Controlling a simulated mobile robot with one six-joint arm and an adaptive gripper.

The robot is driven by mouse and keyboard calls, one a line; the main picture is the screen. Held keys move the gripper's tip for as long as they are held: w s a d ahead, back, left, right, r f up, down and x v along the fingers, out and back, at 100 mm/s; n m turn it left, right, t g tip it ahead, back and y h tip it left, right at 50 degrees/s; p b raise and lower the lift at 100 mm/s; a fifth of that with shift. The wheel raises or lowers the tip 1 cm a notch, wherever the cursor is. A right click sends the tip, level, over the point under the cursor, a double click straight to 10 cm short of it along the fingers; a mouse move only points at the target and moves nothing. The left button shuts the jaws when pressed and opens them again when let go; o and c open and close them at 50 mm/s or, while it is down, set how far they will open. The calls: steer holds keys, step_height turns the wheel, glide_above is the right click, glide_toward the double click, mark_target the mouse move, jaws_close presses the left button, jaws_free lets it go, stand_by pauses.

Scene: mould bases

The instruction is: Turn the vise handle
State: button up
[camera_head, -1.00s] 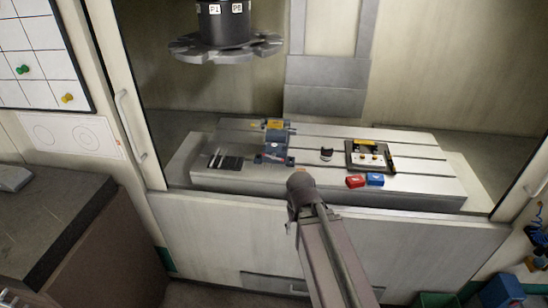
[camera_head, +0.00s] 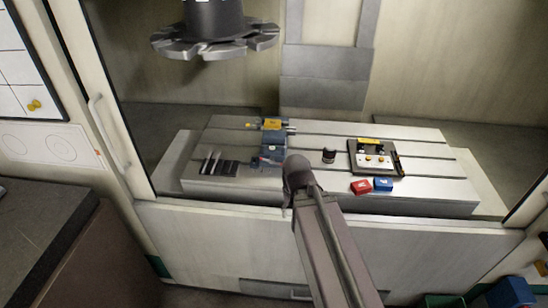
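A blue-grey vise (camera_head: 271,146) stands on the slotted machine table, left of its middle. A yellow block (camera_head: 272,124) sits at its top, with thin rods or pins sticking out to both sides. A small red spot shows low on the vise's left side. I cannot tell for sure which part is the handle. The upper end of my arm covers the vise's lower right part. My gripper does not show; only my arm links are in view, rising from the bottom of the picture to just right of the vise.
A toothed spindle disc (camera_head: 214,42) hangs above. The enclosure's frame bounds both sides.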

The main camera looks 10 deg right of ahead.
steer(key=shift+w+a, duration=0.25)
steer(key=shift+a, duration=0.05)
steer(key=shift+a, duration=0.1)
